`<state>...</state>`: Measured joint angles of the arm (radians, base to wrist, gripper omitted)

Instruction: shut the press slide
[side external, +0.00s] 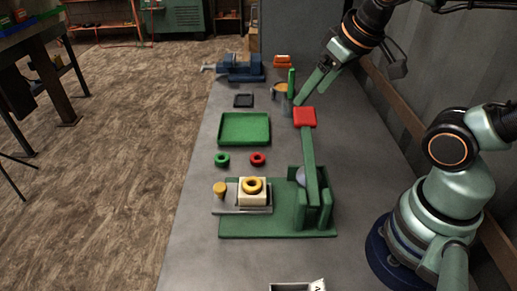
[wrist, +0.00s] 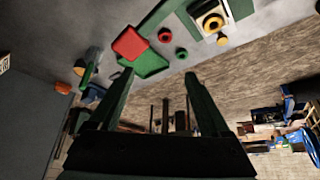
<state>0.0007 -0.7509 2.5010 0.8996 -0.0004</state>
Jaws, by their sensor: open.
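The green press (side external: 280,222) stands on the bench in the side view. Its grey slide (side external: 228,208) sticks out past the left of the base, with a gold knob (side external: 220,188) at its outer end. A cream block (side external: 252,198) with a yellow ring (side external: 252,185) sits on the slide, left of the press uprights. The ring also shows in the wrist view (wrist: 213,22). The press lever ends in a red pad (side external: 304,117), also in the wrist view (wrist: 130,43). My gripper (side external: 298,98) is open and empty (wrist: 160,74), just above and behind the pad.
A green tray (side external: 245,128), a green ring (side external: 222,160) and a red ring (side external: 258,159) lie behind the slide. A cup (side external: 281,91) and blue vise (side external: 241,68) stand farther back. The bench left of the slide is clear up to its edge.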

